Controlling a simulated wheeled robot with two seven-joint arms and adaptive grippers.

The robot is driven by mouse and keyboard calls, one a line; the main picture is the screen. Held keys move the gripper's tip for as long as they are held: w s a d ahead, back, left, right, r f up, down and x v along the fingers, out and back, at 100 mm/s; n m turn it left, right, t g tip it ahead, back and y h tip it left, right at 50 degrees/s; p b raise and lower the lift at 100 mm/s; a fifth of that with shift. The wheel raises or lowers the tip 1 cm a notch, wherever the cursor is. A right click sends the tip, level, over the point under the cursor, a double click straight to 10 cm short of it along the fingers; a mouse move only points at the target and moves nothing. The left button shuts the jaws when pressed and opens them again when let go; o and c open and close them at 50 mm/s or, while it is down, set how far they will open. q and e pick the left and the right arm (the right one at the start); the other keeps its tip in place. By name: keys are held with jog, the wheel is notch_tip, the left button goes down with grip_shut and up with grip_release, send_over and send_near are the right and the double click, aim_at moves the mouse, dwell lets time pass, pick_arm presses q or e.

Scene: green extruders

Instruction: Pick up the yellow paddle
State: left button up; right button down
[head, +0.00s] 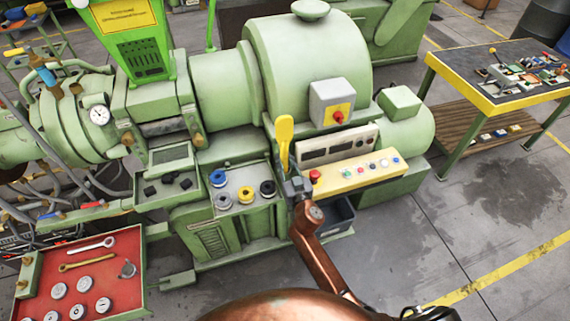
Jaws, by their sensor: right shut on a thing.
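The yellow paddle (285,132) stands upright in the middle of the head view, in front of the green extruder. Its broad end points up and its narrow handle runs down into my right gripper (291,176). My right gripper is shut on the lower part of the handle, and the jaws hide that end. The copper-coloured right arm reaches up from the bottom of the view. My left gripper is not in view.
The green extruder (225,85) fills the middle. Its control panel (345,172) lies just right of the gripper, and colored spools (246,194) lie left. A red tool tray (85,268) is lower left. A workbench (490,100) stands upper right. Floor at right is clear.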

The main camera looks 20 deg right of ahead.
aim_at(285, 141)
jog(key=shift+r, duration=0.1)
notch_tip(285, 141, up, 11)
jog(key=p, duration=0.4)
notch_tip(285, 141, up, 17)
jog(key=p, duration=0.2)
jog(key=shift+p, duration=0.35)
dwell(0.4)
